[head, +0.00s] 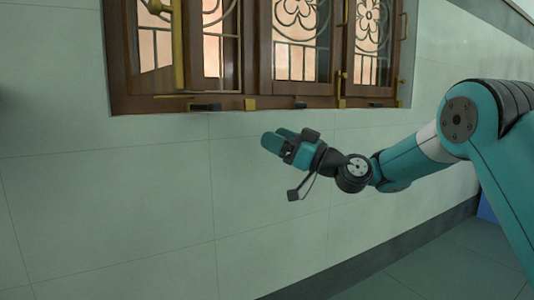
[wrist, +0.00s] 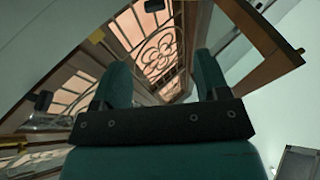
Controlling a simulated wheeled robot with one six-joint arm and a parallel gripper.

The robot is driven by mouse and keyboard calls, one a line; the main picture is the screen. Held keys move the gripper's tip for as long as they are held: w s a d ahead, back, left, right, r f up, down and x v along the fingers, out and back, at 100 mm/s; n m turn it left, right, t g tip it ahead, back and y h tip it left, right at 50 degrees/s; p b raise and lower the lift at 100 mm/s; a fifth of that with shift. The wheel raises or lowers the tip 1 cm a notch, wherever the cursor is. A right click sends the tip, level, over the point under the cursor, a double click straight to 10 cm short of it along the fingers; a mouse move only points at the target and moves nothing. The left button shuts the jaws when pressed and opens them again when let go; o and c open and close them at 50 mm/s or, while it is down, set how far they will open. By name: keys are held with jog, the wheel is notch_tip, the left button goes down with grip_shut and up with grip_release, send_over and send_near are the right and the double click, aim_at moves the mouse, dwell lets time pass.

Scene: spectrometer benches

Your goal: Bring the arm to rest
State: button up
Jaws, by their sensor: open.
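My gripper (head: 275,140) hangs in the air at the end of my teal arm, in the middle of the head view. It points left, in front of the tiled wall and below the window. In the wrist view my gripper (wrist: 160,85) shows its two teal fingers apart with nothing between them. My arm (head: 415,155) reaches in from the right, bent at the elbow. No object is held.
A wooden window (head: 255,60) with metal grilles and brass fittings is set in the pale tiled wall (head: 110,210). It also fills much of the wrist view (wrist: 150,45). Grey floor (head: 440,265) and a blue thing (head: 487,208) show at the lower right.

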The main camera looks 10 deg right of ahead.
jog(key=s+a+g+h+p, duration=0.3)
jog(key=s+g, duration=0.1)
jog(key=s, duration=0.5)
jog(key=s+a+g+h+p, duration=0.3)
jog(key=s+a+h+p, duration=0.1)
jog(key=s, duration=0.4)
jog(key=s+d+f+m+g+h+p, duration=0.25)
jog(key=s+d+h, duration=0.2)
jog(key=s, duration=0.55)
jog(key=s+d+f+m+g+h+p, duration=0.25)
jog(key=s+d, duration=0.35)
jog(key=s, duration=0.5)
notch_tip(320, 180, up, 38)
jog(key=p, duration=3.7)
jog(key=shift+w+a+n, duration=0.15)
jog(key=shift+w+n, duration=0.05)
jog(key=shift+n, duration=0.1)
